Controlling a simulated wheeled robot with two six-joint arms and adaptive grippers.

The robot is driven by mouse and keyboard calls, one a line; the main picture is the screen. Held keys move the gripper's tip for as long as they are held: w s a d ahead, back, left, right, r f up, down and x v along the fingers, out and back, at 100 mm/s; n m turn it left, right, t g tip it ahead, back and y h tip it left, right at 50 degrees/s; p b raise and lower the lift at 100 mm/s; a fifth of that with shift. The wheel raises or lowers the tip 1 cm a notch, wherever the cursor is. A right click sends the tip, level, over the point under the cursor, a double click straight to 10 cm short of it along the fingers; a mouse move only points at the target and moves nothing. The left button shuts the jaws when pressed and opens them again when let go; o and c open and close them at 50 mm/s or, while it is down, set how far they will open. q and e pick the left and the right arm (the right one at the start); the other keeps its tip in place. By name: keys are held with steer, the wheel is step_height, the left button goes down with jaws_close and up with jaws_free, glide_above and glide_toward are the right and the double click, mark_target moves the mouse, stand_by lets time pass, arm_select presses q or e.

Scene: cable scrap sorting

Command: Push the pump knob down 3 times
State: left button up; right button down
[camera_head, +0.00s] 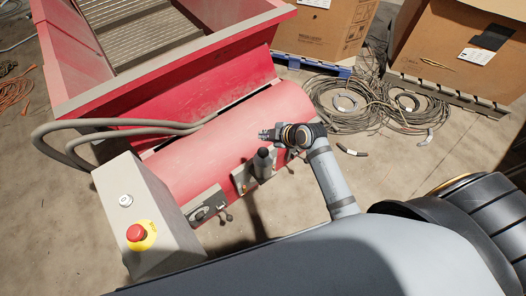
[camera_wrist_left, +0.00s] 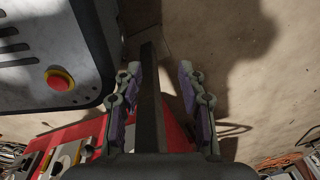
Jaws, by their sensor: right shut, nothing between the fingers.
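The pump knob (camera_head: 263,154) looks like a small dark grey cylinder standing upright on the near side of the red machine (camera_head: 225,140). My right gripper (camera_head: 265,134) is shut and empty, pointing left. In the head view it appears just above the knob's top with a small gap in the picture; I cannot tell the exact height between them. My left gripper (camera_wrist_left: 160,70) shows only in the left wrist view. Its two fingers are apart, with a dark bar visible between them, apparently behind.
Cable coils (camera_head: 345,105) and cardboard boxes (camera_head: 325,30) lie behind.

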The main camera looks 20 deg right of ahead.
steer(key=b, duration=0.6)
glide_above(265, 153)
step_height(265, 153, down, 6)
steer(key=shift+w+f, duration=0.1)
steer(key=shift+f, duration=0.05)
steer(key=shift+f+b, duration=0.4)
steer(key=shift+f, duration=0.55)
arm_select(q)
step_height(265, 153, down, 7)
steer(key=w, duration=0.2)
steer(key=shift+r, duration=0.2)
steer(key=shift+w, duration=0.1)
arm_select(e)
steer(key=shift+f, duration=0.4)
arm_select(q)
steer(key=shift+f, duration=0.15)
